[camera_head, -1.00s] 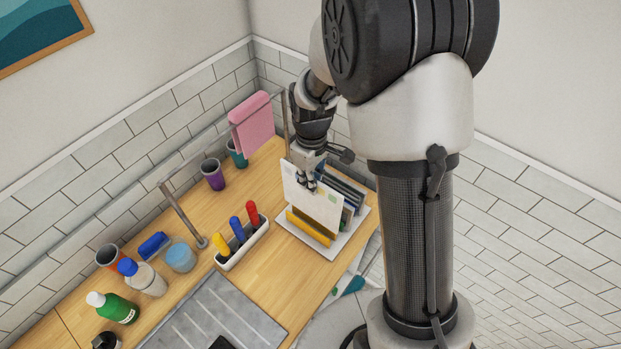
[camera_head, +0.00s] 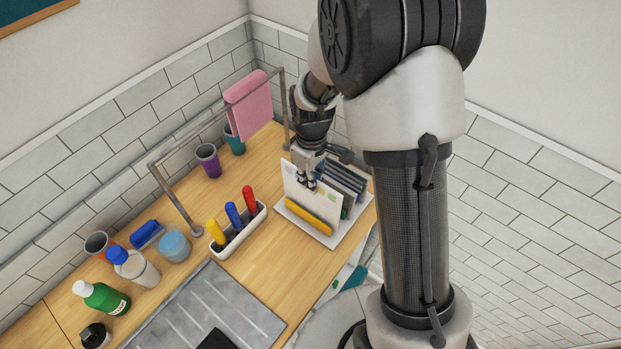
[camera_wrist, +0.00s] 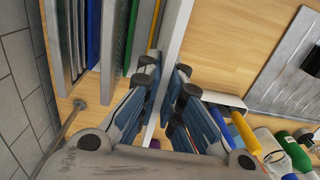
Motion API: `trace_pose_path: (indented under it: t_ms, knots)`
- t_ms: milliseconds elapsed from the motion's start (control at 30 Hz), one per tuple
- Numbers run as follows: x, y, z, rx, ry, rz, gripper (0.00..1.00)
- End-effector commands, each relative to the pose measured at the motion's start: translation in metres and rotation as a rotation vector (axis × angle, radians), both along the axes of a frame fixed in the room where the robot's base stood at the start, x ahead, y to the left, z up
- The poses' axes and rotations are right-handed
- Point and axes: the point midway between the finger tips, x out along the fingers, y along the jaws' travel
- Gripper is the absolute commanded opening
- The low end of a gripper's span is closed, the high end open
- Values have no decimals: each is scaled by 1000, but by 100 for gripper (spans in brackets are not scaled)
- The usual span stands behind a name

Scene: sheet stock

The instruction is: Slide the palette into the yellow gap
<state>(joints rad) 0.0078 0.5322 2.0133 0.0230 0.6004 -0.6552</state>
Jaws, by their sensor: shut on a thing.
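My gripper (camera_head: 307,181) is shut on the palette, a thin white sheet with small coloured patches (camera_head: 296,187), held upright by its upper part. The palette stands over the near-left side of the white rack (camera_head: 327,239). In the wrist view it appears edge-on (camera_wrist: 172,48) between my fingers (camera_wrist: 166,95). The yellow strip marking the gap (camera_head: 310,219) shows along the palette's lower edge; in the wrist view a yellow strip (camera_wrist: 156,24) lies just left of the palette. I cannot tell whether the palette's lower edge is inside the gap.
Other upright sheets (camera_head: 346,180) fill the rack's far side. A white holder (camera_head: 240,231) with yellow, blue and red handles stands to the left, near a metal rail (camera_head: 172,196) with a pink towel (camera_head: 249,106). Cups and bottles stand further left. The counter's edge is close to the rack.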

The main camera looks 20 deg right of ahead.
Motion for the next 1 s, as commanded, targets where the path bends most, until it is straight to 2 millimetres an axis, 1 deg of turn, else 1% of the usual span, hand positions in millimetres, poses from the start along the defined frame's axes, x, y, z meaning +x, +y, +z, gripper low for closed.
trace_pose_path:
  t_ms: [367,1000]
  knots:
    - [0,0,0,0,-1,0,0]
    - [0,0,-13,0,-1,0,0]
